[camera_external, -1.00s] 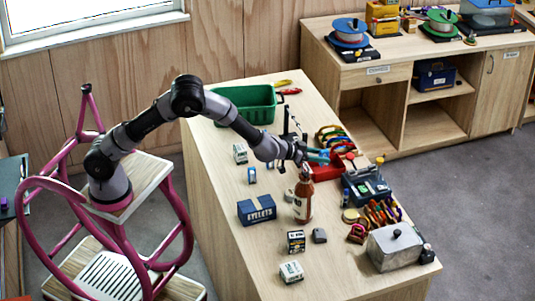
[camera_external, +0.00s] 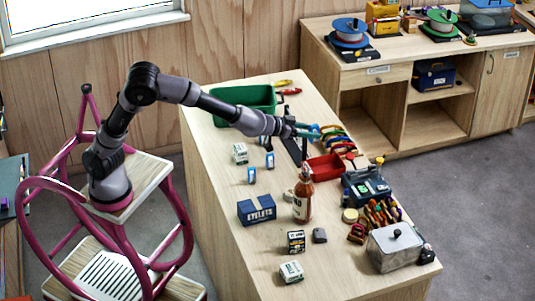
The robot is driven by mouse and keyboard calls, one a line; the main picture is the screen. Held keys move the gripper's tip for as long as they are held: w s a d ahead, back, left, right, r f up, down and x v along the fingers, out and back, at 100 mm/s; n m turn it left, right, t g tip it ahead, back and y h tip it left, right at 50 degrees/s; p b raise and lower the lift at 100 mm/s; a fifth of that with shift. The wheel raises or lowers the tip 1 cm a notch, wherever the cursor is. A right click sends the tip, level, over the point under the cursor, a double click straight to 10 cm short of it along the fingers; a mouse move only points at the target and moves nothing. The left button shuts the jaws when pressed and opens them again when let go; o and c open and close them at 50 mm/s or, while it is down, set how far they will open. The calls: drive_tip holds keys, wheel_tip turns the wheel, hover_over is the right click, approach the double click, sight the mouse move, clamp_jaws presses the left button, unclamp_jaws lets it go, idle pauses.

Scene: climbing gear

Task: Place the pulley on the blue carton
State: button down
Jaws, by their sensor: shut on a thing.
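My gripper (camera_external: 306,132) is above the far middle of the workbench, its teal fingers pointing right. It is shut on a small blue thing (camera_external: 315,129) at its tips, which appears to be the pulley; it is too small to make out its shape. The blue carton (camera_external: 256,210), marked EYELETS, sits on the bench nearer the camera, below and left of my gripper. Its visible top is clear.
A brown bottle (camera_external: 302,199) stands right of the carton. An open red tray (camera_external: 325,168) lies below and right of my gripper, with several coloured carabiners (camera_external: 338,139) behind it. A green crate (camera_external: 247,102) is at the back left. Small boxes stand around the bench.

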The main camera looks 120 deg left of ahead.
drive_tip(key=s+d+n+g+y, duration=0.1)
drive_tip(key=s+d+n+g, duration=0.1)
drive_tip(key=s+d, duration=0.5)
drive_tip(key=n+g+y, duration=0.1)
drive_tip(key=n+g, duration=0.1)
hover_over(254, 205)
wheel_tip(254, 205, down, 19)
drive_tip(key=shift+f, duration=0.1)
drive_tip(key=shift+d+f, duration=0.1)
drive_tip(key=shift+f, duration=2.3)
drive_tip(key=shift+f, duration=0.1)
drive_tip(key=shift+c, duration=1.4)
unclamp_jaws()
